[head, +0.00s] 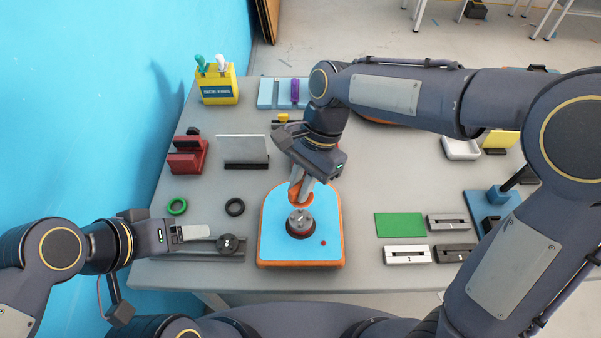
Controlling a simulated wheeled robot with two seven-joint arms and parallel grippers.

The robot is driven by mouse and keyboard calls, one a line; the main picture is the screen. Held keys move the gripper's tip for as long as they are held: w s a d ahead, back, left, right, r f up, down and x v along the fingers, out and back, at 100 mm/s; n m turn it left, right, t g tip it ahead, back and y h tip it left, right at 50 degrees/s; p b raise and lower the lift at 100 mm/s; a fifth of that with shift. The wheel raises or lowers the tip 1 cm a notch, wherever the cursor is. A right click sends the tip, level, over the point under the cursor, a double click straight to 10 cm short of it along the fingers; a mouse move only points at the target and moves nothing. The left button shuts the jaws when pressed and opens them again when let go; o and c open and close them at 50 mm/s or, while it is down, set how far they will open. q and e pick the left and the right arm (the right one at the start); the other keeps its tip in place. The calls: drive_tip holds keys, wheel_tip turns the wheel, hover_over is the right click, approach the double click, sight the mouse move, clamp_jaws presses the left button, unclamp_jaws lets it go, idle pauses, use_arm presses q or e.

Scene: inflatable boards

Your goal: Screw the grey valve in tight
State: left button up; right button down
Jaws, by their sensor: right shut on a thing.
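The inflatable board (270,250) is light blue with an orange rim and lies at the front middle of the table. The grey valve (299,224) is a round dark grey knob with a pale mark on top, upright on the board. My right gripper (302,200) reaches down from behind and is shut on the valve at its far side; the fingertips are partly hard to make out. My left gripper (208,233) is low at the left, beside a dark round knob (228,243) on a grey rail; its finger gap does not show.
A red holder (187,158) and yellow box (218,87) stand at the left. My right arm spans the table's back right.

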drive_tip(key=shift+s, duration=0.1)
drive_tip(key=b, duration=0.3)
hover_over(300, 219)
drive_tip(key=shift+f, duration=2.9)
drive_tip(key=shift+p, duration=0.6)
drive_tip(key=shift+f+b, duration=0.65)
drive_tip(key=shift+f, duration=0.45)
drive_tip(key=c, duration=1.3)
unclamp_jaws()
drive_tip(key=shift+c, duration=0.2)
